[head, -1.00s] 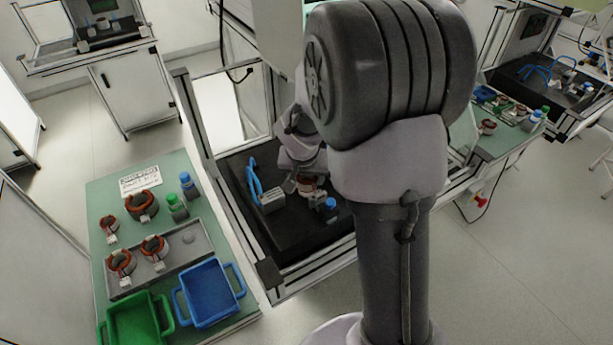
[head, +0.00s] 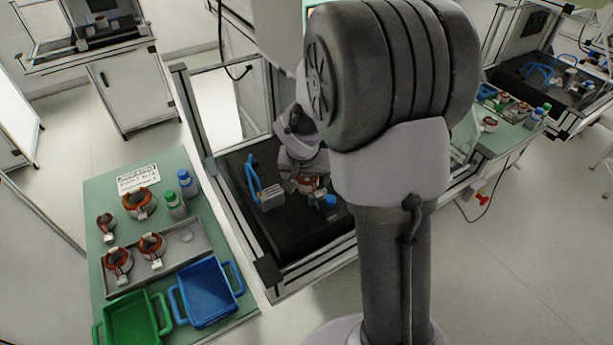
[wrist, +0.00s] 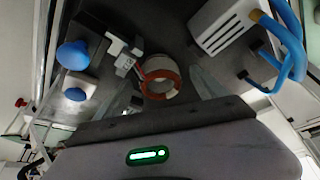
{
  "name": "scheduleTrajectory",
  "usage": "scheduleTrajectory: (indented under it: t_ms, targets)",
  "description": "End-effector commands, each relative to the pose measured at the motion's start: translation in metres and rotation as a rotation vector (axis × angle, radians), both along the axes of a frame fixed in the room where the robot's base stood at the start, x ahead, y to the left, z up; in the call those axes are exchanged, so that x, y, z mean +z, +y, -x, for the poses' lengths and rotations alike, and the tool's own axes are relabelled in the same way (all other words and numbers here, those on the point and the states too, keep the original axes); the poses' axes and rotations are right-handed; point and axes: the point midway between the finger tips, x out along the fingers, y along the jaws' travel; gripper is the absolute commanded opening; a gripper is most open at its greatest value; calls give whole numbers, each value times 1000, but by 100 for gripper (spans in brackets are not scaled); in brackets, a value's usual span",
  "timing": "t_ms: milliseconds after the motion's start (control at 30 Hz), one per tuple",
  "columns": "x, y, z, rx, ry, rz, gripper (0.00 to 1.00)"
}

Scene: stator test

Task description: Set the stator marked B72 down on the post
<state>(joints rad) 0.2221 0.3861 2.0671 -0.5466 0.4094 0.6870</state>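A stator (wrist: 160,88), a ring with orange-red windings and a pale core, is in the dark test bay (head: 240,160); it also shows in the head view (head: 308,184). Its white connector block (wrist: 122,56) points up-left in the wrist view, with marking too small to read surely. My gripper (wrist: 162,80) is low over the bay, its fingers on either side of the stator. A gap shows beside the right finger, so the gripper looks open. The post is not visible; whether the stator sits on it cannot be told.
Beside the stator are a blue-handled clamp with a grey block (head: 271,197) and a blue knob (head: 330,201). The green table (head: 97,192) at left holds several stators, a grey tray (head: 197,238), two bottles, a green bin (head: 135,318) and a blue bin (head: 208,292).

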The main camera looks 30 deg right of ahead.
Motion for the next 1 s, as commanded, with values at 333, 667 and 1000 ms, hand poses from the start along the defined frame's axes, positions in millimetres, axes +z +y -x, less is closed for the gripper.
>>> scheduleTrajectory:
  t_ms: [333,667,1000]
  targets:
    - [10,2,3,0,0,0,81]
    - [102,23,32,2,-4,1,81]
    - [160,39,54,0,0,0,81]
